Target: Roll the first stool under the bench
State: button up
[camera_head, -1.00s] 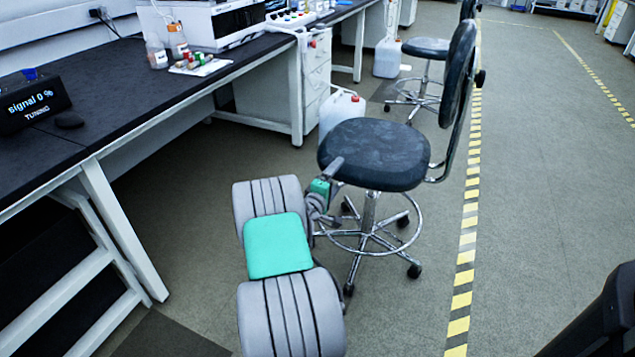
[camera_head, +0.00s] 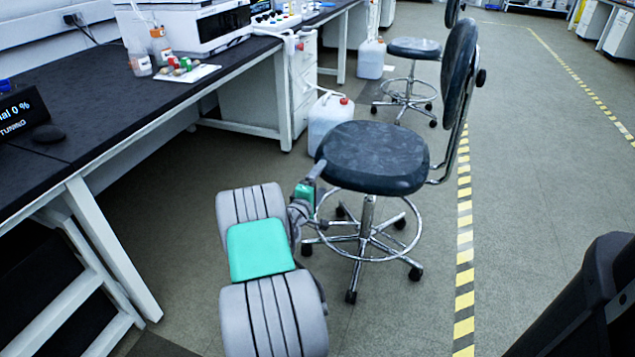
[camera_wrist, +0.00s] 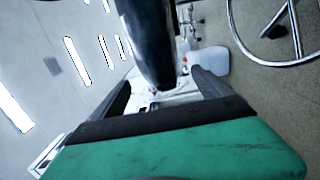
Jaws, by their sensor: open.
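The first stool is the nearest one, with a round dark seat (camera_head: 372,158), a tall backrest and a chrome five-legged base on casters. It stands upright in the aisle, right of the black-topped bench (camera_head: 95,95). My gripper (camera_head: 317,170) is at the seat's left edge in the head view. In the wrist view, my gripper (camera_wrist: 162,88) is open with its two dark fingers apart, and the dark seat edge (camera_wrist: 150,40) shows beyond and between them. I cannot tell whether the fingers touch the seat. Part of the stool's base ring shows at the upper right there.
A white jug with a red cap (camera_head: 330,122) stands on the floor behind the stool, near the drawer cabinet (camera_head: 303,80). A second stool (camera_head: 412,50) stands farther back. The bench's white leg frame (camera_head: 112,250) is at left.

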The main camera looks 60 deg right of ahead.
jog(key=d, duration=0.2)
jog(key=d+b, duration=0.1)
jog(key=d, duration=0.1)
jog(key=d+b, duration=0.1)
jog(key=d, duration=0.1)
jog(key=shift+w+d+f, duration=0.1)
jog(key=shift+w+d, duration=0.1)
jog(key=shift+w, duration=0.1)
jog(key=shift+w+d, duration=0.1)
jog(key=shift+d, duration=0.35)
jog(key=shift+c, duration=0.2)
grip_shut()
